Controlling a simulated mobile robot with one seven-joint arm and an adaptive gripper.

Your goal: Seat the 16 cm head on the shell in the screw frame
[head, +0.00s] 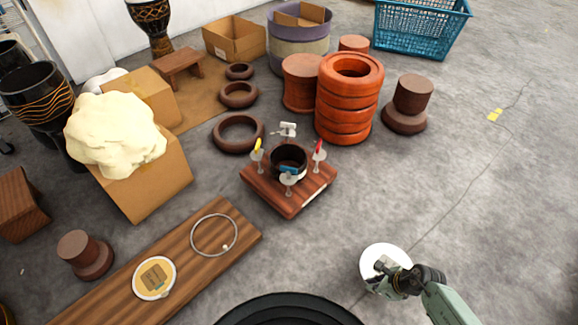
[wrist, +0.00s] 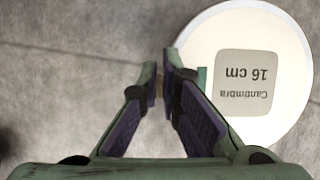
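The 16 cm head is a white disc (head: 374,258) at the lower right of the head view. In the wrist view, the white disc (wrist: 290,55) carries a grey label reading "Cantimbra 16 cm", upside down. My gripper (wrist: 160,80) is at the disc's left edge, its fingers almost together with a small tan piece between them. It seems shut on the head by its edge; the fingertips hide the exact contact. The screw frame (head: 290,207) is a reddish wooden base with yellow, red, blue and white-topped screw posts. The dark open shell (head: 289,151) stands upright among them.
A wooden board (head: 190,262) holds a thin metal ring (head: 195,222) and another round head (head: 140,285). Orange stacked rings (head: 347,112) and brown spools stand behind the frame. Brown rings lie to its left. The grey floor between my gripper and the frame is clear.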

